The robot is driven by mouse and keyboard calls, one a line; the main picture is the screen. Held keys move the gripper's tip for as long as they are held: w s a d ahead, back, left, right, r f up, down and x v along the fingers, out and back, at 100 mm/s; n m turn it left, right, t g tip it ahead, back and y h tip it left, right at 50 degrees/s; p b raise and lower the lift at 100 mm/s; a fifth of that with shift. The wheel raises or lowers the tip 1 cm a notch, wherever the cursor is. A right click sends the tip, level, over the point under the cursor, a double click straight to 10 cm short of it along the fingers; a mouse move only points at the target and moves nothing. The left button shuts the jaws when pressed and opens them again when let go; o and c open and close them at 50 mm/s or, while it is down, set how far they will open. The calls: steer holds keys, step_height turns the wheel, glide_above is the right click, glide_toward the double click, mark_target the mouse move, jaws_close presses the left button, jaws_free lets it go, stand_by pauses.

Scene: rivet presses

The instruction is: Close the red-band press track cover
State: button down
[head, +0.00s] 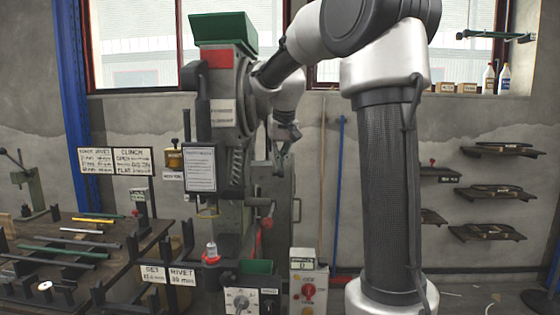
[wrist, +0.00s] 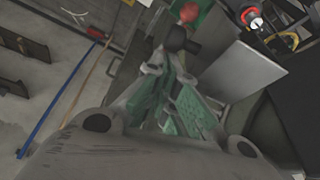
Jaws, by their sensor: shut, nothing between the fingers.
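The press (head: 225,100) with a red band (head: 217,58) below its green hopper stands left of centre in the head view. A dark upright part (head: 203,115) runs down its front; I cannot tell for certain which part is the track cover. My gripper (head: 284,151) is just right of the press body, apart from its front. I cannot tell whether the fingertips touch the knob.
A white label plate (head: 201,167) hangs on the press front. A red-ringed nozzle (head: 211,254) stands below it. A workbench (head: 115,232) with rods is at left. Control boxes (head: 308,282) stand in front. A blue pole (head: 340,190) leans on the wall at right.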

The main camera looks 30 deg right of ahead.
steer(key=shift+s+a+m, duration=0.25)
steer(key=shift+s+m, duration=0.1)
steer(key=shift+m, duration=0.15)
steer(key=shift+s+a+m+g+h, duration=0.3)
steer(key=shift+s+m+h, duration=0.15)
steer(key=shift+m, duration=0.15)
steer(key=s+a+m+g+h, duration=0.2)
steer(key=a+m+g, duration=0.2)
steer(key=a+m, duration=0.8)
steer(key=shift+s+m+g, duration=0.3)
steer(key=shift+m+g, duration=0.1)
steer(key=shift+m, duration=1.7)
